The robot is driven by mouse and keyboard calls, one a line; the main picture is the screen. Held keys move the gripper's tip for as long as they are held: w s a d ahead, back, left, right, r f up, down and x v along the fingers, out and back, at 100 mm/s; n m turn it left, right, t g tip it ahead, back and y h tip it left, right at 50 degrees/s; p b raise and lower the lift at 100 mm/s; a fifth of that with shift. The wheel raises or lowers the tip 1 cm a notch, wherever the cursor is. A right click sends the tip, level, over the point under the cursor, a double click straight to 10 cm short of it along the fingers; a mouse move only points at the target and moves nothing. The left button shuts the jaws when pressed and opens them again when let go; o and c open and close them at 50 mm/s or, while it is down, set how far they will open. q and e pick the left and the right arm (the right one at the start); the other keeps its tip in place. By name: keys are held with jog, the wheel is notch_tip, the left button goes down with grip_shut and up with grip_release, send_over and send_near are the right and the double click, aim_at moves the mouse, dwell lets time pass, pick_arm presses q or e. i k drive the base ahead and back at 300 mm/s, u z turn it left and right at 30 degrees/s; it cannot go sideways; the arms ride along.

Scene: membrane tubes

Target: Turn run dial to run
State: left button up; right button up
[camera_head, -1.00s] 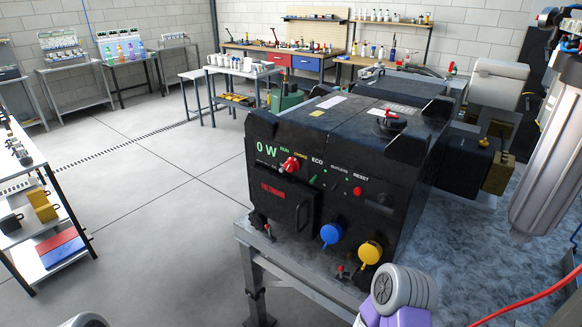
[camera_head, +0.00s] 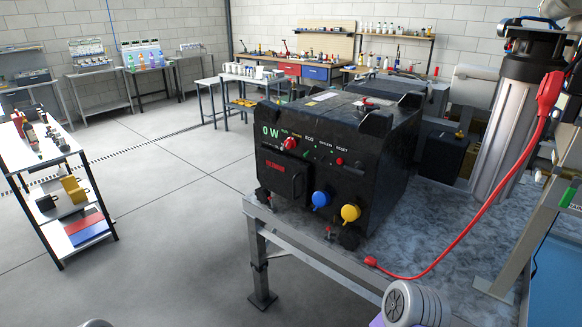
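The black generator (camera_head: 345,178) stands on a metal-framed bench (camera_head: 445,210) in the head view. Its front panel faces me and its display (camera_head: 270,132) reads 0 W. The red run dial (camera_head: 289,144) sits on the panel just right of and below the display; its exact pointer setting is too small to read. A smaller red reset button (camera_head: 339,161) is further right. A blue cap (camera_head: 321,199) and a yellow cap (camera_head: 350,213) cover outlets low on the front. Neither gripper shows; only grey rounded parts of my arms appear at the bottom edge.
A red cable (camera_head: 465,235) lies across the bench right of the generator. A tall grey filter housing (camera_head: 498,125) stands behind it. A white shelf unit (camera_head: 75,185) with tools and mugs is at left. The floor between is clear.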

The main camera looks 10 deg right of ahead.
aim_at(290, 143)
jog(key=u, duration=1)
jog(key=i, duration=1.3)
jog(key=z, duration=0.6)
